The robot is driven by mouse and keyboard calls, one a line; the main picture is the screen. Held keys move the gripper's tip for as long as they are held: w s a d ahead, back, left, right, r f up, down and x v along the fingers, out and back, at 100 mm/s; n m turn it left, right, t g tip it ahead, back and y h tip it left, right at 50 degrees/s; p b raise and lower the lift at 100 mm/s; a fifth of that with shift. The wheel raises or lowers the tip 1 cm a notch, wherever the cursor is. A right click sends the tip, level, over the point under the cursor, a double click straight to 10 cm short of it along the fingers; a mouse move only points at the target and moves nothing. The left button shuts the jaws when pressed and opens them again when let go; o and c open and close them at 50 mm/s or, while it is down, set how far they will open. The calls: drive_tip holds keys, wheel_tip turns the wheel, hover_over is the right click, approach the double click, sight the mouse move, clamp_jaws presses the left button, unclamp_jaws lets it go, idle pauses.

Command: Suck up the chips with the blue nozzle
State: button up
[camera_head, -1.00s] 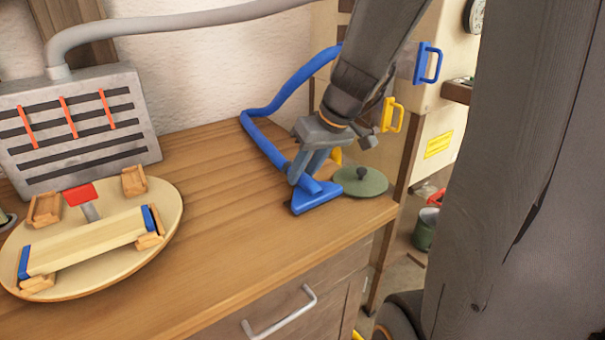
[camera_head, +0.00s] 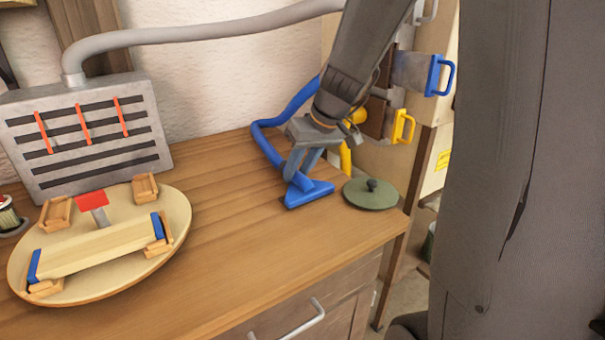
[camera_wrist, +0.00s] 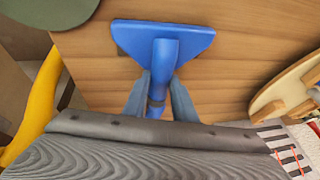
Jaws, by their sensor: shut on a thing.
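The blue nozzle (camera_head: 309,194) is a flat triangular head on a blue hose (camera_head: 268,136), over the bench top near its right end. My gripper (camera_head: 303,172) is shut on the nozzle's neck. In the wrist view the two fingers of my gripper (camera_wrist: 158,98) clasp the neck from both sides, and the nozzle (camera_wrist: 163,38) spreads out beyond them. I cannot tell whether its mouth touches the wood. I can make out no chips on the bench top in either view.
A green round lid (camera_head: 371,194) with a dark knob lies just right of the nozzle. A round wooden board (camera_head: 180,225) with a clamped lath (camera_head: 95,248) is at left, before a grey slotted box (camera_head: 85,135). The bench top (camera_head: 240,240) between is clear.

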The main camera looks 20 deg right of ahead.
drive_tip(key=shift+w+a+f, duration=0.1)
drive_tip(key=shift+w+a, duration=0.1)
drive_tip(key=shift+w, duration=0.7)
drive_tip(key=shift+w+a+f, duration=0.1)
drive_tip(key=shift+w+a, duration=0.05)
drive_tip(key=shift+w, duration=0.7)
drive_tip(key=shift+r, duration=0.15)
drive_tip(key=shift+r+p, duration=2.15)
drive_tip(key=shift+r, duration=0.8)
drive_tip(key=shift+r, duration=0.1)
drive_tip(key=shift+r+p, duration=1.15)
drive_tip(key=shift+r, duration=0.3)
drive_tip(key=shift+w, duration=0.1)
